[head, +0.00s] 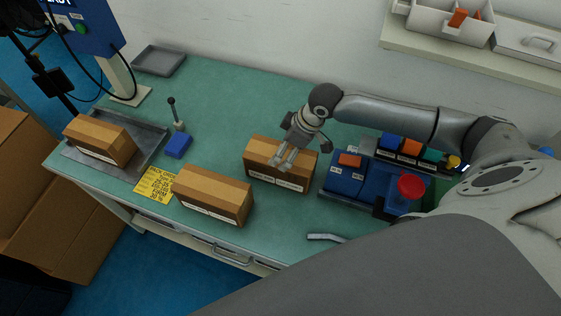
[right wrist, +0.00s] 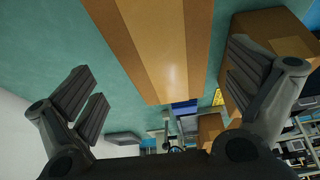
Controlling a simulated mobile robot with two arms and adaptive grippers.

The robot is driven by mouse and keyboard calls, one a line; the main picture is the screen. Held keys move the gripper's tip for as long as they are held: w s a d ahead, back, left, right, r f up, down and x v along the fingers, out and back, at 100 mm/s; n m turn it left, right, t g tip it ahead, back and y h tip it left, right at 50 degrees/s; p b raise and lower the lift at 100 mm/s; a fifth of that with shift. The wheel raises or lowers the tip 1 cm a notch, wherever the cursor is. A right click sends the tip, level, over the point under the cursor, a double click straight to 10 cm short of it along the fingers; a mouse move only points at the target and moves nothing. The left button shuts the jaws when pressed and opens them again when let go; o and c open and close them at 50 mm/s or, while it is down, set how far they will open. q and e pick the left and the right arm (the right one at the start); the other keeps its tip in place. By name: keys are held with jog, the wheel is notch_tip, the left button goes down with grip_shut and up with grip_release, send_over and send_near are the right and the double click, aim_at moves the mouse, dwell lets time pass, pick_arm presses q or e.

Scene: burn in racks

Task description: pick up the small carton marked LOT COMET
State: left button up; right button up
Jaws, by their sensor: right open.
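Three brown cartons with lighter tape stand on the green bench, their white labels too small to read, so I cannot tell which is LOT COMET. One carton (head: 262,151) is under my right gripper (head: 281,164), one (head: 213,190) is at the front middle, and one (head: 101,140) sits on a metal tray at the left. My right gripper is open and empty, its fingers over the nearest carton's top. In the right wrist view, a carton (right wrist: 163,45) lies between the open fingers (right wrist: 168,88), apparently beyond them. Another carton (right wrist: 277,32) is at the right. My left gripper is out of view.
Blue modules with a red knob (head: 410,186) stand just right of the nearest carton. A yellow note (head: 155,184), a blue block (head: 178,146) with a lever beside it, and a grey handle (head: 326,238) lie on the bench. The back middle is clear.

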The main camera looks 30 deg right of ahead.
aim_at(260, 148)
jog(key=x, duration=0.1)
jog(key=p+x, duration=0.1)
jog(key=x, duration=0.1)
jog(key=shift+s+a+f, duration=0.15)
jog(key=shift+s+f, duration=0.1)
jog(key=shift+s, duration=0.05)
jog(key=shift+w+a+f, duration=0.1)
jog(key=shift+w+f, duration=0.05)
jog(key=shift+f, duration=0.25)
jog(key=c, duration=1.6)
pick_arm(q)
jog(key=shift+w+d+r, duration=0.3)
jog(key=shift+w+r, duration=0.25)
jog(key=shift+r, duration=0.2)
pick_arm(e)
jog(key=shift+w+r, duration=0.1)
jog(key=shift+r, duration=0.05)
jog(key=shift+c, duration=0.2)
